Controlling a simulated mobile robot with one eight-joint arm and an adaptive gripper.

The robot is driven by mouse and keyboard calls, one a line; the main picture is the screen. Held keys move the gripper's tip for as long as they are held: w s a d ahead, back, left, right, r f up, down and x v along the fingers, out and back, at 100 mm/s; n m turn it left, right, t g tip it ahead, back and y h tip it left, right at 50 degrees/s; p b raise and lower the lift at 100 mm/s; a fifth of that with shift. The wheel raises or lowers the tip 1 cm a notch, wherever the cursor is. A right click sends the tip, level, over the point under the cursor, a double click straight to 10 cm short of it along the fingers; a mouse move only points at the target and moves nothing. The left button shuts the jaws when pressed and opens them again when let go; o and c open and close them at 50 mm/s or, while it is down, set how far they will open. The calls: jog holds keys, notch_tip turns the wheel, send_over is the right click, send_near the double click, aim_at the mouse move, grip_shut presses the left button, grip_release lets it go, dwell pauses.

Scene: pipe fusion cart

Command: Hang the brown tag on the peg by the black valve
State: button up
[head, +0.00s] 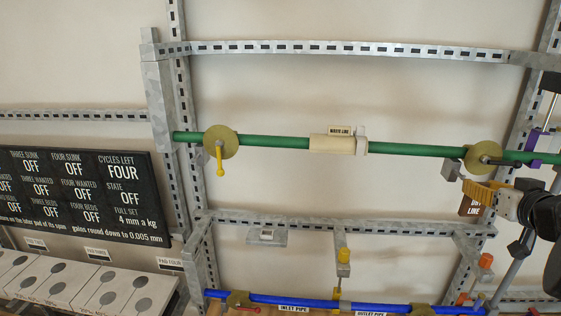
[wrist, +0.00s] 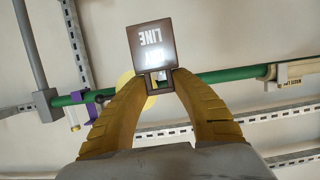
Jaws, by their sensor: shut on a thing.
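The brown tag (wrist: 150,42) has white lettering ending in LINE and hangs from a narrow loop end between my fingertips. My gripper (wrist: 161,80) with yellow fingers is shut on that end. In the head view the tag (head: 468,208) shows just below my gripper (head: 472,189), at the right. The black valve handle (head: 493,161) is on the right yellow disc (head: 478,152) of the green pipe, a little above my gripper. A small grey bracket (head: 451,170) sits left of it; I cannot tell whether it carries the peg.
The green pipe (head: 275,141) runs across the frame, with a yellow-handled valve (head: 220,160) at left and a cream sleeve (head: 332,144) mid-pipe. A slotted grey rail (head: 350,226) and blue pipe (head: 340,305) lie below. A purple clamp (wrist: 92,96) is near the disc.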

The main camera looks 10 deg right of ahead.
aim_at(460, 174)
jog(key=shift+w+r+b+x, duration=0.1)
jog(key=shift+r+b+x, duration=0.2)
jog(key=shift+x, duration=1)
jog(key=shift+w+r+b+x, duration=0.1)
jog(key=shift+r+b+x, duration=0.15)
jog(key=shift+x, duration=1)
jog(key=shift+w+r+b+x, duration=0.1)
jog(key=shift+r+b+x, duration=0.15)
jog(key=shift+x, duration=1.05)
jog(key=shift+w+d+f+b, duration=0.15)
jog(key=shift+w+f+b, duration=0.25)
jog(key=shift+w+b, duration=0.15)
jog(key=o, duration=0.9)
jog(key=shift+s, duration=0.1)
